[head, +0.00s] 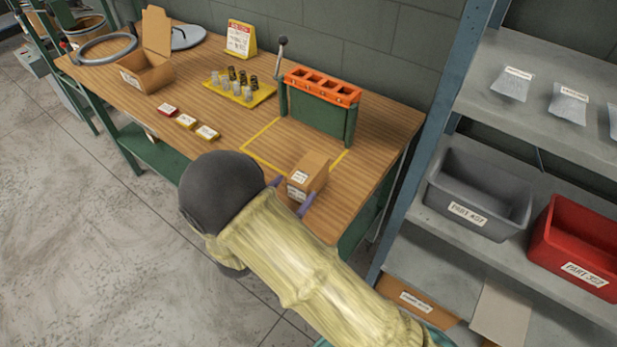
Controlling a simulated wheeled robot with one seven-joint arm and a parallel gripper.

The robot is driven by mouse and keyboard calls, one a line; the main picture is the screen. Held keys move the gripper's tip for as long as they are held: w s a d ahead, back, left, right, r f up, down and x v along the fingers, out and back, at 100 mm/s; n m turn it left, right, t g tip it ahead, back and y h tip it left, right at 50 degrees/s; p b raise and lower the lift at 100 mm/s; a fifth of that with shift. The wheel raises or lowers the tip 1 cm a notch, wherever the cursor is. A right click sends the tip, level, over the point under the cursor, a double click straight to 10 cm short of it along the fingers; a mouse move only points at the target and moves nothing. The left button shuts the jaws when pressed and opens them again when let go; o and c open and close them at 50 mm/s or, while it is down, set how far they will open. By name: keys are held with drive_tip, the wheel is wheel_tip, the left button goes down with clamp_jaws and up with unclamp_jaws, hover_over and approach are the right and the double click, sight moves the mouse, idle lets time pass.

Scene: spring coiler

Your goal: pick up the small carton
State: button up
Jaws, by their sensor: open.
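The small carton (310,176) is a brown box with white labels on its near side. It stands on the wooden workbench (215,75), at the near right, by the yellow marked outline. My gripper (291,190) is at the carton, with one purple finger at its left and the other at its near right. The fingers are open around the carton's near part; I cannot tell whether either touches it. My arm's dark joint and pale cover hide the gripper's body and part of the bench edge.
Behind the carton stands a green fixture with an orange slotted top (322,86). A yellow tray of springs (240,88), small labelled boxes (186,121) and an open carton (147,73) are further left. Shelves with a grey bin (478,192) and red bin (578,247) stand right.

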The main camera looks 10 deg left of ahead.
sight(305, 180)
drive_tip(key=x, duration=0.2)
drive_tip(key=p+x, duration=0.1)
drive_tip(key=x, duration=0.2)
drive_tip(key=shift+d+f, duration=0.25)
drive_tip(key=shift+d, duration=0.2)
drive_tip(key=shift+w+a, duration=0.1)
drive_tip(key=shift+s+a, duration=0.1)
drive_tip(key=shift+s, duration=0.1)
drive_tip(key=shift+w, duration=0.15)
drive_tip(key=c, duration=1.5)
